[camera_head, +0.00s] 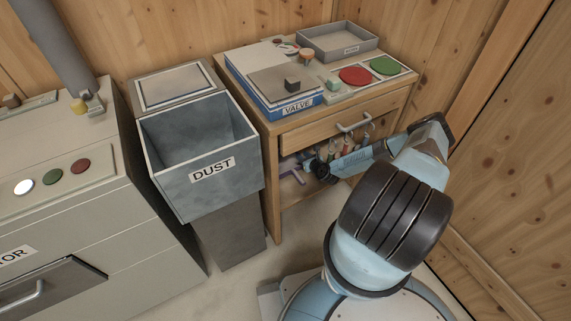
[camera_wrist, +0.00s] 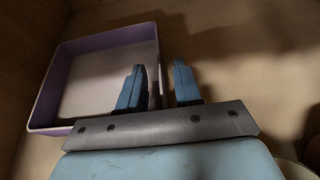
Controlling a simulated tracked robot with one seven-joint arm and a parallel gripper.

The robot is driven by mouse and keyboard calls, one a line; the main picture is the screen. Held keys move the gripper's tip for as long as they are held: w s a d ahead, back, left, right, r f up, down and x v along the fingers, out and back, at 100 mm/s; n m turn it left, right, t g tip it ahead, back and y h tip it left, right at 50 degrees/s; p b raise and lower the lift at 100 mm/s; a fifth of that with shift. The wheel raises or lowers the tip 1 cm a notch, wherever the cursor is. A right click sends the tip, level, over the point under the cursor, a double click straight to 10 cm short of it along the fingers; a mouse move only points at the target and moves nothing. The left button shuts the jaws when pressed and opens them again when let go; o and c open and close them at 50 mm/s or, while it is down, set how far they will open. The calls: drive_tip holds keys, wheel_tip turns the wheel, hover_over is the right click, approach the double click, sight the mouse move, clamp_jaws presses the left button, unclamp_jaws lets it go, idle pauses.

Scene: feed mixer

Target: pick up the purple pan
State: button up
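The purple pan (camera_wrist: 52,88) is a shallow, square-cornered tray with a pale inside, at the left of the wrist view. A small purple part of it (camera_head: 291,177) shows in the head view, on the shelf under the drawer. My gripper (camera_wrist: 158,82) is at the pan's right side, with its blue fingers apart. The left finger appears over the pan's inside and the right finger outside it, with the right wall between them. I see no clear contact. In the head view my gripper (camera_head: 312,165) reaches into the shelf space, partly hidden by the arm.
The wooden cabinet (camera_head: 273,190) has a drawer with a handle (camera_head: 353,123) above the shelf and several hanging tools beside my gripper. A grey DUST bin (camera_head: 205,180) stands left of it. A wooden wall closes the right side.

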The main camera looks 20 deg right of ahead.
drive_tip(key=shift+w+a+f, duration=0.15)
drive_tip(key=shift+w+f, duration=0.15)
drive_tip(key=shift+w, duration=0.3)
clamp_jaws()
